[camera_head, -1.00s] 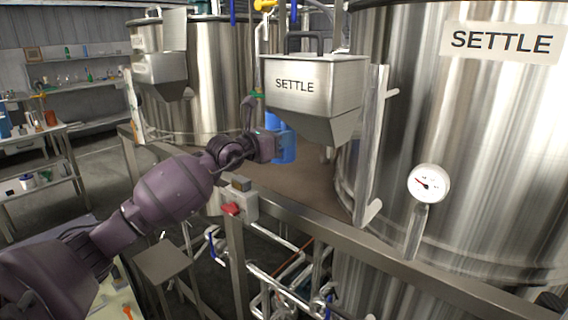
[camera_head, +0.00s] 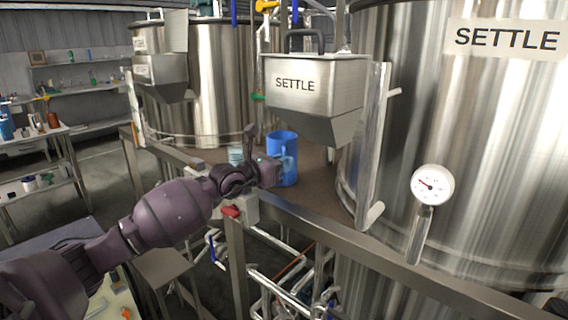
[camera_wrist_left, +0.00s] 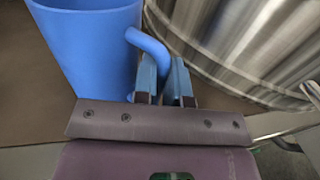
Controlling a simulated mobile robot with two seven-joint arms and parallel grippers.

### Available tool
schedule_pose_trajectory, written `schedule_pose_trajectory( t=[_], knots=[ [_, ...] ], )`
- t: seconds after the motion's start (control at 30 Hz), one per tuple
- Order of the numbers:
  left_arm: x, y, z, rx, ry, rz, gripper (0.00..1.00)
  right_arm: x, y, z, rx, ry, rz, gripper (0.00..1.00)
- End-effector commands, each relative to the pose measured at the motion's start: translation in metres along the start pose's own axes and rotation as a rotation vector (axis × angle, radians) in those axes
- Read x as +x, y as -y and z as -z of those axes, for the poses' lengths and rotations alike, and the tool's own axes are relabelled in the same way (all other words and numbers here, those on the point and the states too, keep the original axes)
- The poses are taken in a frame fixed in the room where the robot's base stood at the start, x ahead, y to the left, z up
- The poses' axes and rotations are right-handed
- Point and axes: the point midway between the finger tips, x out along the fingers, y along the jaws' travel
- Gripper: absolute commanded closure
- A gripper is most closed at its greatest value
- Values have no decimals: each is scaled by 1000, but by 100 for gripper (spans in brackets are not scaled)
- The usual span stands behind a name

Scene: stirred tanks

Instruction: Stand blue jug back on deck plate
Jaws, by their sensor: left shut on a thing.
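The blue jug (camera_head: 284,147) is upright at the brown deck plate (camera_head: 318,186), below and left of the hopper marked SETTLE. Its base is partly hidden by my gripper in the head view, so I cannot tell whether it touches the plate. My left gripper (camera_head: 277,170) is at the jug's near side. In the left wrist view the jug (camera_wrist_left: 92,45) fills the upper left, and my left gripper (camera_wrist_left: 165,84) is shut on its handle. My right gripper is not in view.
A hopper marked SETTLE (camera_head: 312,84) hangs above the deck. A large steel tank (camera_head: 480,150) with a gauge (camera_head: 432,185) stands at the right. A small pale-blue container (camera_head: 235,155) is left of the jug. A rail (camera_head: 330,231) edges the deck's front.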

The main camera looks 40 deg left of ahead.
Motion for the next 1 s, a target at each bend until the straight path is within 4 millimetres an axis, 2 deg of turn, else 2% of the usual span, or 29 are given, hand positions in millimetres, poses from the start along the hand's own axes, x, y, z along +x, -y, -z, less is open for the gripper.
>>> schedule_pose_trajectory(
  t=[0.03,0.07,0.2,0.23,0.63,1.0],
  knots=[
    [0,0,1,0,2,0,100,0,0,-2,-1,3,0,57],
    [0,0,2,-1,-1,0,87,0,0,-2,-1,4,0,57],
    [0,0,2,-1,-1,0,65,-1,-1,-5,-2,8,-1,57],
    [0,0,2,-1,-1,0,63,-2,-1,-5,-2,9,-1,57],
    [-4,0,-2,-1,-1,0,63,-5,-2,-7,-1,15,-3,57],
    [-53,0,-2,-2,-2,-1,63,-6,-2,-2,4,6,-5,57]
  ],
)
